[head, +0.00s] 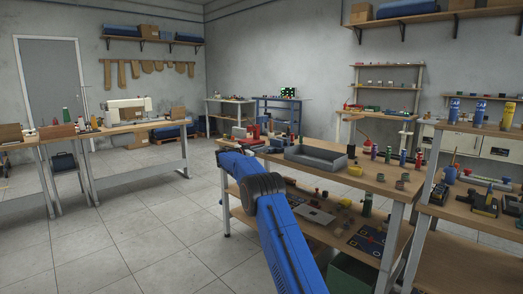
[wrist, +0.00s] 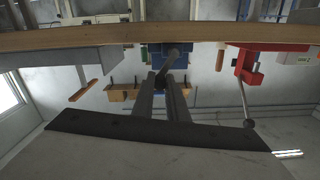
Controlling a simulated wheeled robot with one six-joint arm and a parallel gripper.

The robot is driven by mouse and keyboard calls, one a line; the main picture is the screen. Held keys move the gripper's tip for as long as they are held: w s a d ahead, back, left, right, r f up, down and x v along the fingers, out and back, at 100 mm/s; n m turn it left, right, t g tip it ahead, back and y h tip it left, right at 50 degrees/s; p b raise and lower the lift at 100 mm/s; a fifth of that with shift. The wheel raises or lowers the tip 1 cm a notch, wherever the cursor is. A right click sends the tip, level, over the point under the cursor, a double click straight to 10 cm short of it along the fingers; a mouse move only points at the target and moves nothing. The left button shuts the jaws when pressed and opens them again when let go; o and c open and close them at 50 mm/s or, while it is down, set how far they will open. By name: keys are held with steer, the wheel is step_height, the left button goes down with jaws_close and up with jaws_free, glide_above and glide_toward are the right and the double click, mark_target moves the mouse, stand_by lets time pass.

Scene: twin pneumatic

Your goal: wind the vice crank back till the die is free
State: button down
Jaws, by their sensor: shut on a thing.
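In the wrist view, which is upside down, my gripper (wrist: 168,68) has its two dark fingers closed around a dark rod (wrist: 177,49). The rod looks like the crank handle of a blue vice (wrist: 155,59) just behind it at the bench edge. A red vice (wrist: 245,66) stands to the right, with a thin crank bar ending in a round knob (wrist: 247,123). I cannot make out the die. In the head view my blue arm reaches to the left end of the bench and hides the gripper and blue vice; red parts (head: 254,131) show beyond it.
The wooden bench (head: 300,178) carries a grey tray (head: 315,158) and several bottles (head: 388,155) and small blocks. Its lower shelf holds boxes and parts. A second bench (head: 450,205) adjoins at right. Open tiled floor (head: 130,225) lies to the left.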

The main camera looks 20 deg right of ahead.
steer(key=shift+w+a+f+n, duration=0.35)
steer(key=shift+w+f+n, duration=0.65)
steer(key=shift+n, duration=4.65)
steer(key=shift+w+a+f+n, duration=0.3)
steer(key=shift+w+f+n, duration=0.75)
steer(key=shift+n, duration=4.55)
steer(key=shift+w+a+f+n, duration=0.45)
steer(key=shift+f+n, duration=1)
steer(key=shift+n, duration=4.2)
steer(key=shift+d, duration=0.1)
steer(key=c, duration=1.7)
jaws_free()
steer(key=shift+c, duration=0.2)
